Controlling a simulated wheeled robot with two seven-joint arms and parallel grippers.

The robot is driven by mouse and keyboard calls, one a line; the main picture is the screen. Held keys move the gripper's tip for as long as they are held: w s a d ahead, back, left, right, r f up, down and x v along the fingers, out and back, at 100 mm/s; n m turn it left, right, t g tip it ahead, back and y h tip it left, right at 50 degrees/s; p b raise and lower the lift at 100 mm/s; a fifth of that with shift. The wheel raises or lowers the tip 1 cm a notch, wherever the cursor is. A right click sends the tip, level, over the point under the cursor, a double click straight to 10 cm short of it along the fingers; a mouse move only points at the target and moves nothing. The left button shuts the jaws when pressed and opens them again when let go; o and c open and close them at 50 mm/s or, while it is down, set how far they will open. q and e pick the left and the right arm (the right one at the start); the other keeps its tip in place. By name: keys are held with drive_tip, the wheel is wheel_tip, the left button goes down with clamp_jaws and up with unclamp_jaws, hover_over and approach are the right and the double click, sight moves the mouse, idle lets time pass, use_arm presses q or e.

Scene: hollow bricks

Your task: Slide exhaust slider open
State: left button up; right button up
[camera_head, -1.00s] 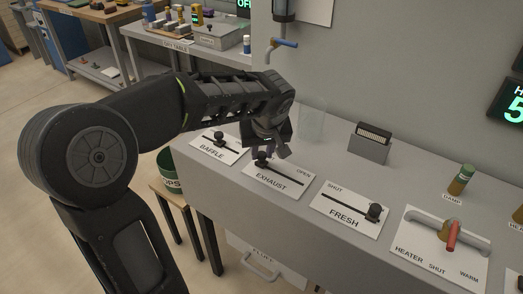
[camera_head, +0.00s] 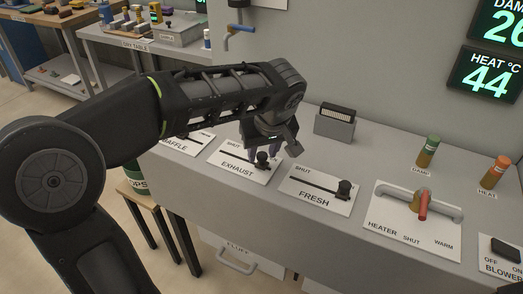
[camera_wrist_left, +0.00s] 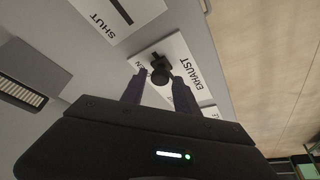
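The exhaust slider is a white plate (camera_head: 231,171) marked EXHAUST on the grey bench, with a dark slot. Its black knob (camera_head: 262,160) stands toward the right end of the slot, away from the SHUT label; the OPEN label is mostly hidden by my gripper in the head view. My left gripper (camera_head: 268,149) is low over the plate at the knob. In the left wrist view, the knob (camera_wrist_left: 160,72) sits between the two fingertips, with a visible gap to the fingers (camera_wrist_left: 157,85), so the gripper is open around it. My right gripper is not in view.
The baffle plate (camera_head: 196,140) lies left of the exhaust plate, partly behind my arm. The fresh plate (camera_head: 308,194) with its knob (camera_head: 344,188) is close on the right. The heater plate (camera_head: 400,225) is farther right. A grey box (camera_head: 334,126) stands behind.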

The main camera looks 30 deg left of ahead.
use_arm(q)
drive_tip(key=shift+o, duration=0.8)
drive_tip(key=v, duration=0.8)
